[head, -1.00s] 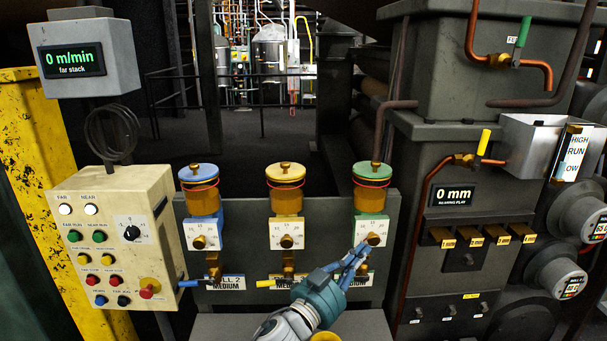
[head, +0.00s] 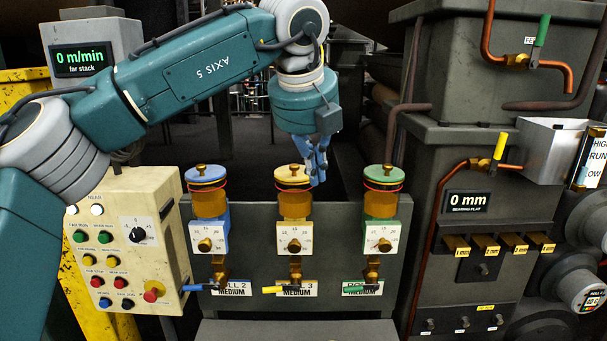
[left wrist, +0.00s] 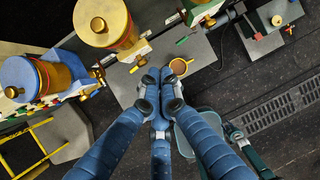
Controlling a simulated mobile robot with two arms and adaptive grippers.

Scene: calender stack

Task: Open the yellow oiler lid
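The yellow oiler (head: 295,235) stands between the blue oiler (head: 214,232) and the green oiler (head: 382,235). Its yellow lid (head: 291,175) with a brass knob sits flat on the amber jar. My left gripper (head: 316,180) points down at the lid's right edge; I cannot tell whether it touches. Its blue fingers are together with nothing visible between them. In the left wrist view the fingertips (left wrist: 159,78) are together, to the lower right of the yellow lid (left wrist: 100,24). My right gripper is not in view.
The control box (head: 115,240) is at left, below my left arm. The grey tank (head: 470,165) with copper pipes is at right. Small valve handles stick out below the oilers. A round brown cup (left wrist: 179,67) shows near the fingertips in the wrist view.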

